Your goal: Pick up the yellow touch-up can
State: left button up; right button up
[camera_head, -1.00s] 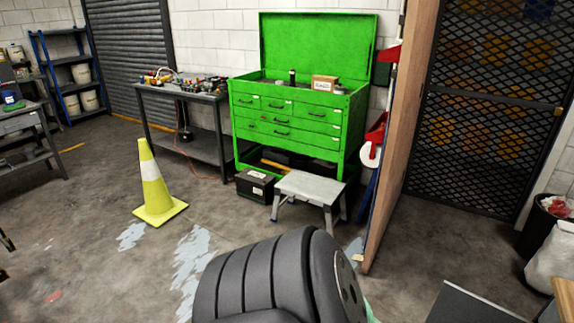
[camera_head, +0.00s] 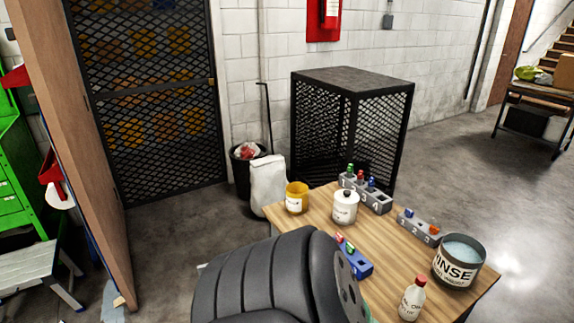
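A yellow can (camera_head: 297,197) with a white label stands upright at the left far edge of a wooden-topped table (camera_head: 393,238). A white lidded jar (camera_head: 345,207) stands just right of it, close by. Neither of my grippers is in view. A black ribbed part of my own body fills the bottom middle and hides the near left part of the table.
The table also bears grey numbered holders (camera_head: 366,194), a blue holder (camera_head: 356,263), a small bottle (camera_head: 412,299) and a RINSE tub (camera_head: 458,262). A white sack (camera_head: 268,187), a bin (camera_head: 243,166) and a mesh cage (camera_head: 352,125) stand behind.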

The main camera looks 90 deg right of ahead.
aim_at(297, 193)
jog(key=z, duration=2.85)
jog(key=j, duration=0.7)
jog(key=i+j+u, duration=0.15)
jog(key=j, duration=0.5)
